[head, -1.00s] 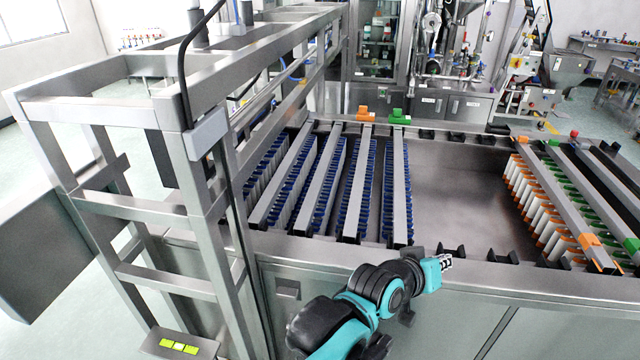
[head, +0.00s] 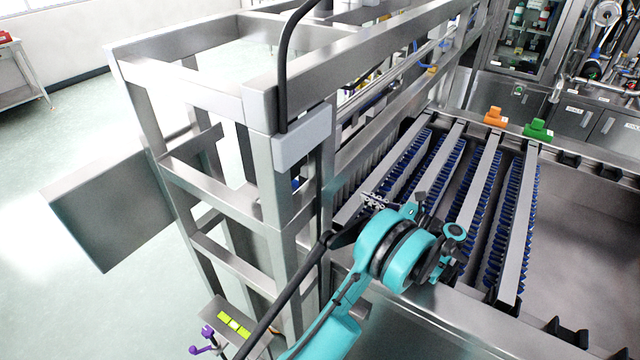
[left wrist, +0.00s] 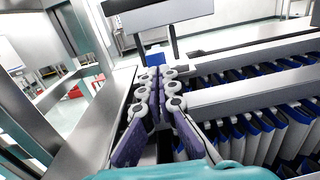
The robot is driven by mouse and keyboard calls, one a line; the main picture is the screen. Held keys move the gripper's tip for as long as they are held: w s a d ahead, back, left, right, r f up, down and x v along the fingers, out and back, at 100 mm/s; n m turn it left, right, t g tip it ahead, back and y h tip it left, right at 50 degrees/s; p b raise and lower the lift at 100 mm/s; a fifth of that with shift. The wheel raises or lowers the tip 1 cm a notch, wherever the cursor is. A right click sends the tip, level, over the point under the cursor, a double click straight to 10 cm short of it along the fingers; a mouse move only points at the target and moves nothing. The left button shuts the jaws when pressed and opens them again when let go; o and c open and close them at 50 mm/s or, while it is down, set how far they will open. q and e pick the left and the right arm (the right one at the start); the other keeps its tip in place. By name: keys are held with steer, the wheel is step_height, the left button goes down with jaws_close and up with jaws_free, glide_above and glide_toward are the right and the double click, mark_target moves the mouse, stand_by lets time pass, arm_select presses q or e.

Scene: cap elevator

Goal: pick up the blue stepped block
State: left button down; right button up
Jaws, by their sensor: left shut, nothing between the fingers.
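An orange stepped block (head: 495,117) and a green stepped block (head: 538,128) of similar shape sit on the far rim of the tank in the head view. My left gripper (head: 376,201) is above the near end of the leftmost rails, close to the steel frame. In the left wrist view its fingers (left wrist: 157,75) are together and empty, over a grey rail. My right gripper is in neither view.
A tall steel frame (head: 255,105) stands just left of my left arm. Grey rails (head: 478,190) with rows of blue-edged pieces span the tank. The tank floor (head: 590,230) to the right is bare.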

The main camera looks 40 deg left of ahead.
arm_select(q)
steer(key=shift+s+a+f+n+g, duration=0.1)
steer(key=shift+s+f+n+g, duration=0.2)
steer(key=shift+f, duration=0.35)
steer(key=shift+s+a+f, duration=0.1)
steer(key=shift+a, duration=0.15)
steer(key=a+b, duration=0.1)
steer(key=a, duration=0.3)
steer(key=s+a+b, duration=0.1)
steer(key=a, duration=0.3)
steer(key=a+b, duration=0.1)
steer(key=a, duration=0.3)
steer(key=shift+s+a, duration=0.2)
steer(key=shift+a, duration=0.25)
